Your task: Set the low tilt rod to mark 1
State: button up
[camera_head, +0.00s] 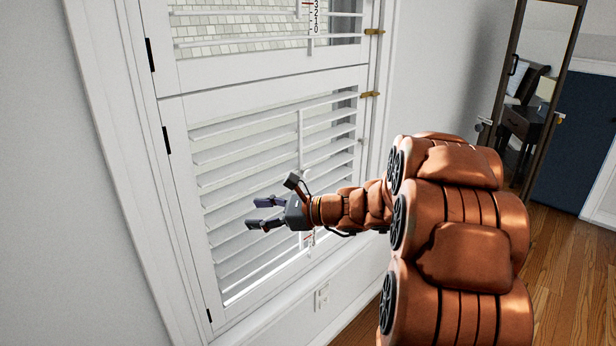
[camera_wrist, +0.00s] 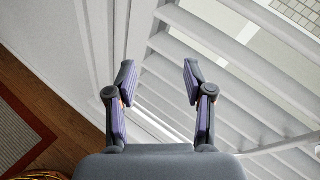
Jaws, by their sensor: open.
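The low tilt rod (camera_head: 300,132) is a thin white upright bar on the front of the lower shutter's slats. My gripper's wrist hides part of its lower length. A bit of scale with red marks (camera_head: 310,238) shows just below my wrist; its numbers are not readable. My gripper (camera_head: 258,213) is open and empty, its fingers pointing left, in front of the slats and left of the rod's line. In the wrist view my gripper (camera_wrist: 158,80) has both fingers apart with nothing between them. A thin white bar (camera_wrist: 285,146) at lower right there may be the rod.
The lower shutter's slats (camera_head: 235,152) are tilted with gaps between them. The upper shutter has its own scale (camera_head: 316,17) numbered down to 0. Brass latches (camera_head: 370,94) stick out at the frame's right side. A wall outlet (camera_head: 322,297) sits below the window.

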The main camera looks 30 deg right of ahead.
jog(key=w+d+m+t+h, duration=0.3)
jog(key=d+m+t, duration=0.15)
jog(key=d, duration=0.75)
jog(key=m+t+h, duration=0.2)
jog(key=m+h, duration=0.1)
jog(key=m, duration=0.2)
send_near(309, 174)
jog(key=d+x, duration=0.1)
jog(key=x, duration=0.2)
jog(key=shift+a+p+x, duration=0.2)
jog(key=shift+p+x, duration=0.25)
jog(key=shift+x, duration=1.5)
jog(key=shift+a+p+x, duration=0.2)
jog(key=shift+p+x, duration=0.25)
jog(key=shift+x, duration=1.5)
jog(key=shift+s, duration=0.1)
jog(key=shift+c, duration=0.3)
grip_shut()
